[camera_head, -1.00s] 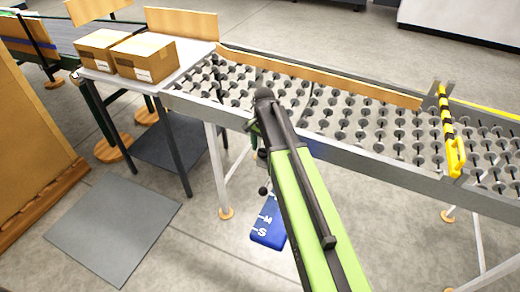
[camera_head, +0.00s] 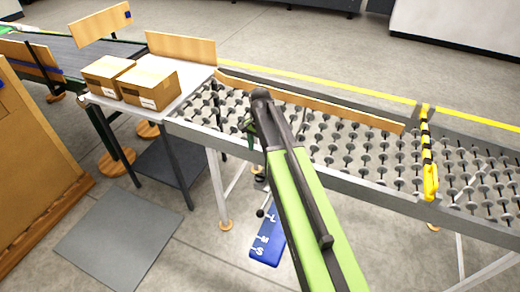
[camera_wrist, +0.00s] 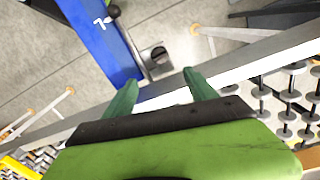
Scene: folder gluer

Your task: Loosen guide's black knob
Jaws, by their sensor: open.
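The guide is a blue plate (camera_head: 268,240) with white size letters, below the near rail of the roller conveyor; it also shows at the upper left in the wrist view (camera_wrist: 95,42). A small black knob (camera_head: 261,212) is beside its upper end; in the wrist view a black knob (camera_wrist: 113,10) is at the top, by the plate's edge. My gripper (camera_wrist: 160,88) is open with its two green fingers apart and nothing between them. The knob is beyond the fingertips, up and left in the wrist view. My arm hides part of the guide in the head view.
The roller conveyor (camera_head: 345,150) has a metal side rail close to my gripper. A grey bracket (camera_wrist: 155,60) lies just beyond the fingertips. Two cartons (camera_head: 148,82) sit on a table at left.

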